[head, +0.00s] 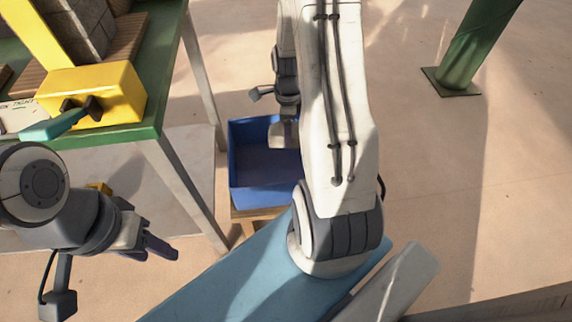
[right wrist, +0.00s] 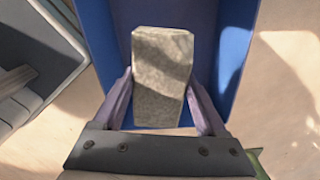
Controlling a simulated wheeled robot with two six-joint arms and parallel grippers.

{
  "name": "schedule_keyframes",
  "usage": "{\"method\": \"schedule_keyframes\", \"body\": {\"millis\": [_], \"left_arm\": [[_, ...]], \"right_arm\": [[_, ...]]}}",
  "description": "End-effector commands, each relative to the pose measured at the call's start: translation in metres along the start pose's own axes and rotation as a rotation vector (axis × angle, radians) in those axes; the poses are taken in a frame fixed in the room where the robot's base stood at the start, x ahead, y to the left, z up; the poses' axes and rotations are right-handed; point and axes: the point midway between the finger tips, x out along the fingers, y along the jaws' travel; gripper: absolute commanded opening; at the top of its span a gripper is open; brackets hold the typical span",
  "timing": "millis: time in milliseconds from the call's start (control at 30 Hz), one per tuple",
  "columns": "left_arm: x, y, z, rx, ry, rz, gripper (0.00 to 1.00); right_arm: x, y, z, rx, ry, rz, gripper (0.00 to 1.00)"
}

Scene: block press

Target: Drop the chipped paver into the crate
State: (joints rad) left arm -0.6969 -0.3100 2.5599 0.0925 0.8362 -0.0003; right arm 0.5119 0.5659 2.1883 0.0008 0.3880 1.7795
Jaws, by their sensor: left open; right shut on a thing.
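The paver (right wrist: 162,80) is a speckled grey block. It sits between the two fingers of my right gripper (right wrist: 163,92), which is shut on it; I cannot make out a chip. The blue crate (right wrist: 236,50) lies behind and below the block in the right wrist view. In the head view the crate (head: 262,192) is in the middle, and my right gripper (head: 285,128) hangs over its upper right part, partly hidden by my arm. My left gripper (head: 158,246) is open and empty, to the left of the crate and apart from it.
A green-topped table (head: 150,133) stands at the left, with a yellow press (head: 112,88) and stacked grey blocks (head: 88,22) on it. The crate rests on a wooden support (head: 240,214). A green post (head: 468,58) stands at the upper right. The floor at right is mostly clear.

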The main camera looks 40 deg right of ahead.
Motion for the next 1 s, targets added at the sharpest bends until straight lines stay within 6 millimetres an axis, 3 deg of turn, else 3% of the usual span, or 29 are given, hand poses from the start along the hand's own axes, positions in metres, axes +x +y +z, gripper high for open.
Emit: {"method": "schedule_keyframes", "body": {"millis": [500,867,900,967,1000], "left_arm": [[0.052,-0.004,0.003,0.0,0.0,0.0,0.5],[0.054,-0.004,0.003,0.0,0.0,0.0,0.5],[0.054,-0.004,0.003,0.0,0.0,0.0,0.5],[0.054,-0.004,0.003,0.0,0.0,0.0,0.5],[0.054,-0.004,0.003,0.0,0.0,0.0,0.5]], "right_arm": [[0.052,-0.001,0.001,-0.004,-0.001,-0.003,0.0],[0.054,-0.001,0.001,-0.004,-0.001,-0.003,0.0],[0.054,-0.001,0.001,-0.004,-0.001,-0.003,0.82],[0.055,-0.001,0.001,-0.004,-0.001,-0.003,1.0],[0.055,-0.001,0.001,-0.004,-0.001,-0.003,1.0]]}}
